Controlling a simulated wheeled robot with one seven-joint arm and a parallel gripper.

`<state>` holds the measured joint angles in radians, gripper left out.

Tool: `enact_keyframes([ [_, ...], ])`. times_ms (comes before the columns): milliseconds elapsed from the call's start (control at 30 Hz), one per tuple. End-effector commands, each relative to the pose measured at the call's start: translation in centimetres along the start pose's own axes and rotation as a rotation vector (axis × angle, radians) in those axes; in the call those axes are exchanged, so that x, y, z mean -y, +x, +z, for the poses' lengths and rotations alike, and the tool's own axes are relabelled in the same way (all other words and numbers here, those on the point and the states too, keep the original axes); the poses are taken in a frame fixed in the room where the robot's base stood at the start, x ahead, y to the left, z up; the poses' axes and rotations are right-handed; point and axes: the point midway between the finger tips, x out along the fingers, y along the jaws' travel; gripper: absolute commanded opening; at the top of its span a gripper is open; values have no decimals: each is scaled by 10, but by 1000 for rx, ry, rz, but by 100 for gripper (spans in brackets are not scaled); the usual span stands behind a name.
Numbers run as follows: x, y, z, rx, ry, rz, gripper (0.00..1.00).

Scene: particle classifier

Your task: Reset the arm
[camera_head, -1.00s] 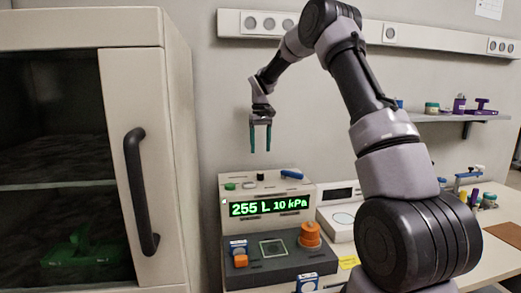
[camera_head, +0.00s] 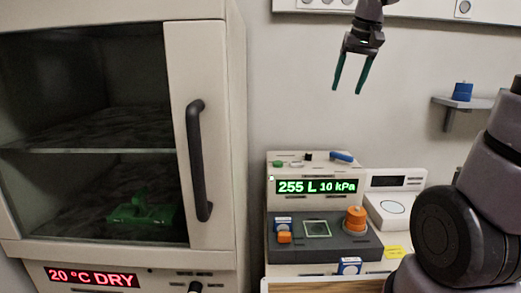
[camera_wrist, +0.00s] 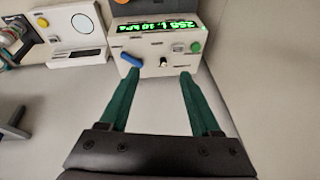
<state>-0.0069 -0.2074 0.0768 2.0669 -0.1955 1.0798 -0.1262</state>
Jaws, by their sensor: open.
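My gripper (camera_head: 350,76) hangs from my arm at the top of the head view, in the air above the particle classifier (camera_head: 322,243). Its two green fingers point down, stand apart and hold nothing. In the wrist view the fingers (camera_wrist: 153,85) are also spread, with the classifier's top panel (camera_wrist: 161,52) beyond them. The classifier has a green display reading 255 L 10 kPa (camera_head: 317,187), a blue lever (camera_head: 342,157), a green button and an orange knob (camera_head: 355,218). Part of my arm lies outside the head view.
A drying cabinet (camera_head: 238,130) with a dark handle (camera_head: 196,160) stands at left; a green object (camera_head: 145,211) is inside. A white balance-like device (camera_head: 388,212) stands right of the classifier. A wall shelf (camera_head: 448,101) holds a blue item. The air around my gripper is clear.

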Motion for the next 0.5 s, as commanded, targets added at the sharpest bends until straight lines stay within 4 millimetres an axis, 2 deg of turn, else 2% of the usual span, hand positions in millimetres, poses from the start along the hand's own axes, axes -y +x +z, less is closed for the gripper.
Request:
enact_keyframes([
  [33, -5, -12, 17, -29, 24, -10, 64],
  [200, -17, -34, 70, -111, 105, -56, 64],
  [400, -28, -43, 123, -190, 190, -112, 64],
  [500, -31, -43, 139, -215, 216, -131, 64],
])
